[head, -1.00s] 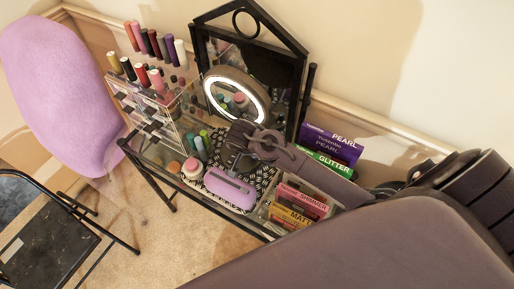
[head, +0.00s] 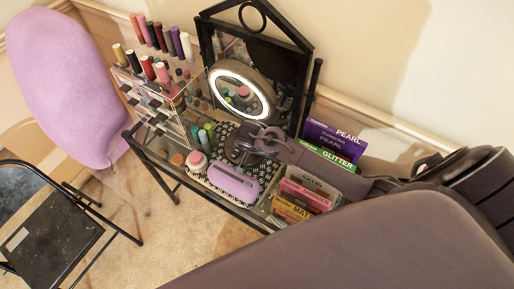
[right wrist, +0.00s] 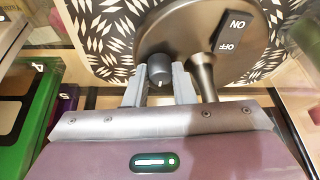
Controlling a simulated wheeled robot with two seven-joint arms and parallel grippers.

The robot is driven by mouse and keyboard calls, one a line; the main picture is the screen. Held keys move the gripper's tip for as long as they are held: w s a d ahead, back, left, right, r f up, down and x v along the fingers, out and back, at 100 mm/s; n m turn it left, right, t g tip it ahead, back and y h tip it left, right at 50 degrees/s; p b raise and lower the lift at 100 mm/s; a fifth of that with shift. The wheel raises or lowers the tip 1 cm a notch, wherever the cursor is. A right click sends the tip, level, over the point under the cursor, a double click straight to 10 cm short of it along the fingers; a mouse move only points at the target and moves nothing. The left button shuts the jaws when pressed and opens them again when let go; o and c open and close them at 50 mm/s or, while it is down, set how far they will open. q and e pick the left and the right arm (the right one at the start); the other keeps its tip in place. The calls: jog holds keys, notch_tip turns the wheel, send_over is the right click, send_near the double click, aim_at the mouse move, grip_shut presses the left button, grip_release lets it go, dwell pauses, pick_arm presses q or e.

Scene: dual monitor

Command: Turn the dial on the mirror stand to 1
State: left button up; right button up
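The mirror stand has a round mirror with a lit white ring (head: 242,93) and a dark round base on a patterned tray. In the right wrist view the base (right wrist: 225,70) carries a dark dial (right wrist: 159,70) with a small white mark on its near side. An ON/OFF rocker switch (right wrist: 233,33) sits to its right. My right gripper (right wrist: 159,78) has one finger on each side of the dial, and the fingers look to be touching its sides. It also shows over the base in the head view (head: 262,140). The numbers around the dial cannot be read. My left gripper is out of view.
A lilac box (head: 233,183) lies on the patterned tray. Small bottles (head: 203,135) stand behind it. A clear organiser (head: 160,100) with several lipsticks is at left. Palettes and boxes (head: 305,195) stand at right, near my right arm. The stand's post (right wrist: 203,75) is close beside the right finger.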

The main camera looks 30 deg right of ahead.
grip_shut()
jog(key=shift+r+n+y+p, duration=0.2)
jog(key=shift+n+y+p, duration=0.3)
jog(key=shift+n+p, duration=0.75)
jog(key=n+t+y+p, duration=0.1)
jog(key=n+p, duration=0.1)
jog(key=n, duration=0.1)
jog(key=shift+s, duration=0.1)
jog(key=shift+d+f+n+y+p, duration=0.15)
jog(key=shift+n+y+p, duration=0.3)
jog(key=shift+n, duration=0.5)
